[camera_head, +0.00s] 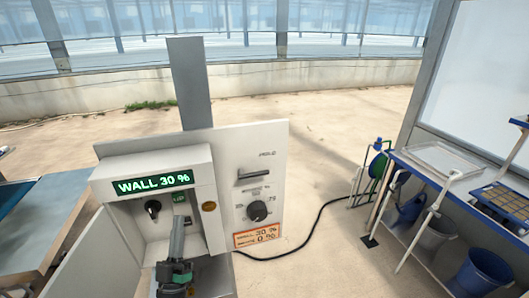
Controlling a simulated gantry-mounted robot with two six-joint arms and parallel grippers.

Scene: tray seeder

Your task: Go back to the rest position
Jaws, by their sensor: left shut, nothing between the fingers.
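My left gripper (178,222) shows in the head view at the lower left, in front of the open recess of a white control box (220,142). Its fingers are together with nothing between them, and they point up and away into the recess. I cannot tell whether the fingertips touch anything inside. My right gripper is not in this view.
The box has a green display (153,184) reading "WALL 30 %", a black dial (257,211) and an open door (95,262) at left. A table (42,220) stands left; a blue-edged bench (430,172) with buckets (484,271) stands right. A black cable (312,228) crosses the floor.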

